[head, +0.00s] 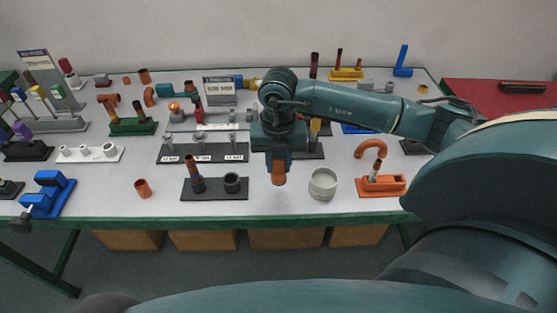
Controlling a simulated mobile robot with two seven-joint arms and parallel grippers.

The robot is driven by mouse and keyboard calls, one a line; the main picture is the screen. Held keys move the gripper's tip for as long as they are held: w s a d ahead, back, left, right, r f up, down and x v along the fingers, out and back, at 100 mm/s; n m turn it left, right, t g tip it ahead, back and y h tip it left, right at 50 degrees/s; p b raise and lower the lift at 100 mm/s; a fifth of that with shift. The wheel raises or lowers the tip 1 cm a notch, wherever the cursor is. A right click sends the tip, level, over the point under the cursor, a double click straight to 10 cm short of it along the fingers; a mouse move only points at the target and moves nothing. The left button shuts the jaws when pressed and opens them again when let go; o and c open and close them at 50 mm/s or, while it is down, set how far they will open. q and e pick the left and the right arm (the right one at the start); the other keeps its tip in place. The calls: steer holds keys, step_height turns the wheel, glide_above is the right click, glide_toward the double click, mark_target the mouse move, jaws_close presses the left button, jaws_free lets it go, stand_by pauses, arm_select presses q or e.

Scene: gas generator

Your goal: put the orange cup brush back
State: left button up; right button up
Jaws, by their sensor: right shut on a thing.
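My right gripper (279,158) hangs over the front middle of the table, pointing down. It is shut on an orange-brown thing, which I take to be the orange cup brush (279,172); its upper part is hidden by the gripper. I cannot tell whether its lower end touches the table. A dark holder block (215,195) lies to the left, with a brown-topped tool in its left socket and a dark round socket on its right. An orange block (393,187) with upright pieces stands to the right. My left gripper is not in view.
A pale round cup (323,184) stands just right of the gripper. A copper fitting (143,188) and a blue vise (48,195) are at the left front. A rack with small fittings (200,152) lies behind. Bare tabletop (110,198) shows at the front left.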

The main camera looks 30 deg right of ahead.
mark_target(279, 177)
steer(key=shift+f+b, duration=0.75)
steer(key=shift+f, duration=0.25)
steer(key=shift+f+b, duration=1.25)
steer(key=shift+f, duration=0.35)
steer(key=o, duration=1)
steer(key=shift+o, duration=0.2)
